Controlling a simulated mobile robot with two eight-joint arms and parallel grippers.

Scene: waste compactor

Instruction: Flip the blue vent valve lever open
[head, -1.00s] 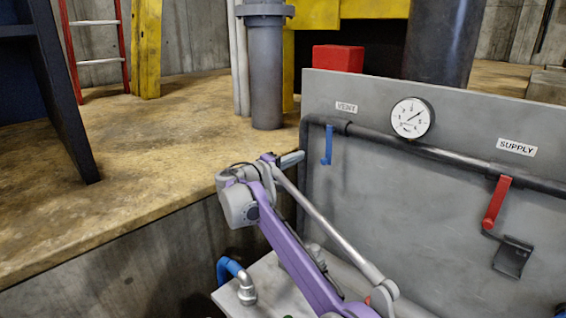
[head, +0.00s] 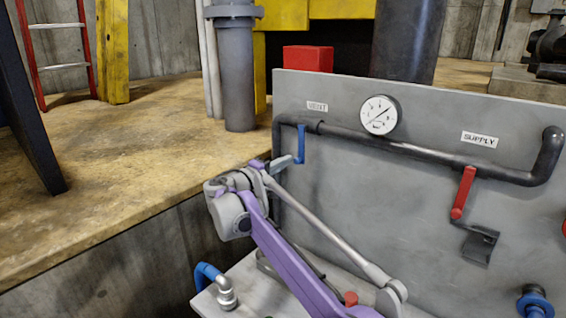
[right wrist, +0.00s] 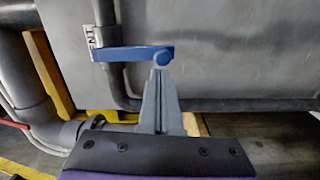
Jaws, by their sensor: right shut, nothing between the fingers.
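The blue vent valve lever (head: 301,144) hangs straight down from the dark pipe under the VENT label (head: 317,107). My right gripper (head: 291,160) is shut and empty, its tips at the left side of the lever's lower end. In the right wrist view the lever (right wrist: 133,53) lies across the picture. The shut fingertips (right wrist: 160,72) sit right at the lever's rounded free end. They look to be touching it or very close; I cannot tell which. My left gripper is not in view.
A grey panel (head: 365,205) carries the dark pipe (head: 415,152), a pressure gauge (head: 379,115) and a red lever (head: 463,192) under the SUPPLY label (head: 480,139). A blue hose fitting (head: 208,273) stands below my arm. A concrete ledge (head: 130,185) lies to the left.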

